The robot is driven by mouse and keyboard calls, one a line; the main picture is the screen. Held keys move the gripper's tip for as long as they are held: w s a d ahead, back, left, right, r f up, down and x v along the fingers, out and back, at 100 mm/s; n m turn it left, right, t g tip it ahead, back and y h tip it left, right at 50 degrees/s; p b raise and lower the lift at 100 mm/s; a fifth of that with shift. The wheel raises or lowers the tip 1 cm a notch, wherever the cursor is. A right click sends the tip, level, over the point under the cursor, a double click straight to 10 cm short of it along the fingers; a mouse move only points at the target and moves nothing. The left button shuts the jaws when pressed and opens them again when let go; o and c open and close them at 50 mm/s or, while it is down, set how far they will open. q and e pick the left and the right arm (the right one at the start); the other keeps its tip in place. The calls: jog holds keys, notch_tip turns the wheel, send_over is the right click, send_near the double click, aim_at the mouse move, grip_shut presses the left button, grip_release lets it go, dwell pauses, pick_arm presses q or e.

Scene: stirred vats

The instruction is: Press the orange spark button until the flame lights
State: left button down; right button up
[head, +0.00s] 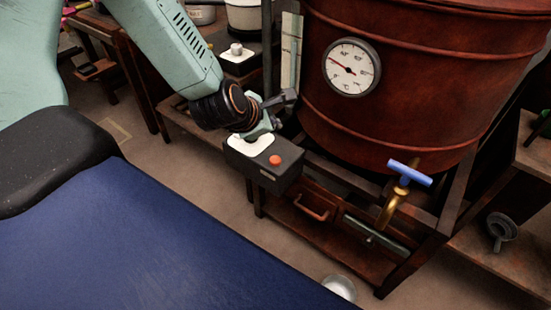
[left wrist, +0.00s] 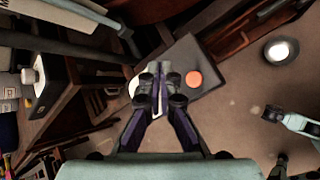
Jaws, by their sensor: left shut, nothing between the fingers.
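The orange spark button (head: 275,160) sits on top of a dark control box (head: 262,178), near its right end. It also shows in the left wrist view (left wrist: 194,79), just right of my fingertips. A white plate (head: 250,144) lies on the box's left part, partly under my gripper. My left gripper (head: 270,118) is shut and empty, above the box and apart from the button in the picture. In the left wrist view its fingers (left wrist: 158,78) meet beside the button. I cannot tell how high the fingertips are above the box. No flame shows. My right gripper is not in view.
A large copper-red vat (head: 420,110) with a round dial (head: 351,67) stands close behind the box. A brass tap with a blue handle (head: 410,172) sticks out at its front right. A metal bowl (head: 339,288) is on the floor below. A wooden frame surrounds the vat.

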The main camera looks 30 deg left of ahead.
pick_arm(q)
jog(key=b, duration=0.5)
send_over(274, 161)
notch_tip(274, 161, down, 6)
jog(key=shift+s+f, duration=0.1)
jog(key=shift+f, duration=0.1)
jog(key=shift+f+b, duration=1.2)
jog(key=shift+f+b, duration=0.45)
jog(key=shift+b, duration=0.05)
jog(key=shift+f+b, duration=0.4)
jog(key=shift+b, duration=0.1)
dwell(0.8)
jog(key=shift+r+p, duration=0.75)
jog(key=shift+r, duration=0.15)
